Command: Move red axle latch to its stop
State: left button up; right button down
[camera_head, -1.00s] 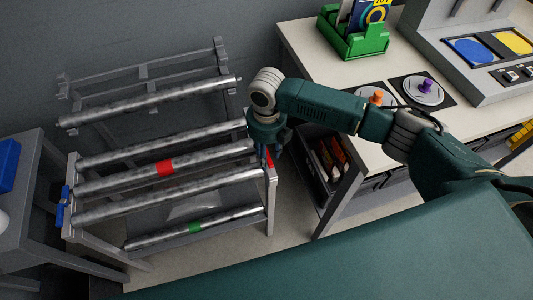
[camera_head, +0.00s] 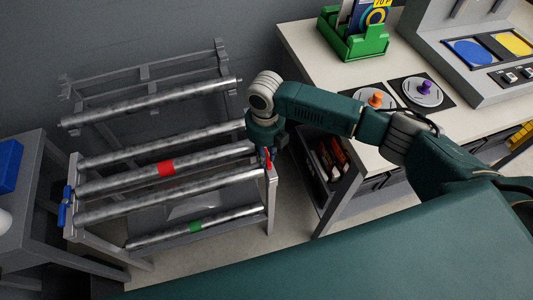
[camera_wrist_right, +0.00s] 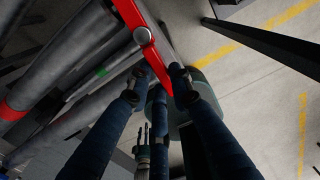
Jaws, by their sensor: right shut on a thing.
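The red axle latch (camera_head: 267,158) is at the right end of the rack (camera_head: 271,187). In the head view it stands roughly upright. In the right wrist view the latch (camera_wrist_right: 155,62) is a red bar with a round metal pivot bolt (camera_wrist_right: 142,35). My right gripper (camera_head: 271,150) is at the latch. In the wrist view its dark fingers (camera_wrist_right: 167,82) are shut on the latch's end beyond the bolt, with a finger on each side. My arm partly covers this spot in the head view.
The rack bears several metal rollers, one with a red band (camera_head: 166,169) and one with a green band (camera_head: 195,226). A blue latch (camera_head: 66,205) is at its left end. A white-topped workbench (camera_head: 305,50) stands close on the right, a grey table (camera_head: 30,215) on the left.

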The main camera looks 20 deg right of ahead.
jog(key=m+p, duration=0.1)
jog(key=a+m+p, duration=0.1)
jog(key=m, duration=0.1)
jog(key=shift+w+a+r+p, duration=0.2)
jog(key=shift+a+p, duration=0.1)
jog(key=shift+p, duration=0.05)
jog(key=m, duration=0.1)
jog(key=a+m+p, duration=0.1)
jog(key=m, duration=0.1)
jog(key=shift+w, duration=0.35)
jog(key=shift+w+a+f+m+p, duration=0.1)
jog(key=shift+w+a+m+p, duration=0.2)
jog(key=shift+m+p, duration=0.45)
jog(key=shift+w+a+f+m+p, duration=0.15)
jog(key=shift+w+m, duration=0.5)
jog(key=shift+m, duration=0.95)
jog(key=shift+w+a+r+m+p, duration=0.1)
jog(key=shift+w+a+m+p, duration=0.15)
jog(key=shift+w+m, duration=0.9)
jog(key=shift+w+a+f+m+p, duration=0.1)
jog(key=shift+w+a+m, duration=0.1)
jog(key=shift+m, duration=1.8)
jog(key=c, duration=1.5)
grip_release()
jog(key=shift+c, duration=0.2)
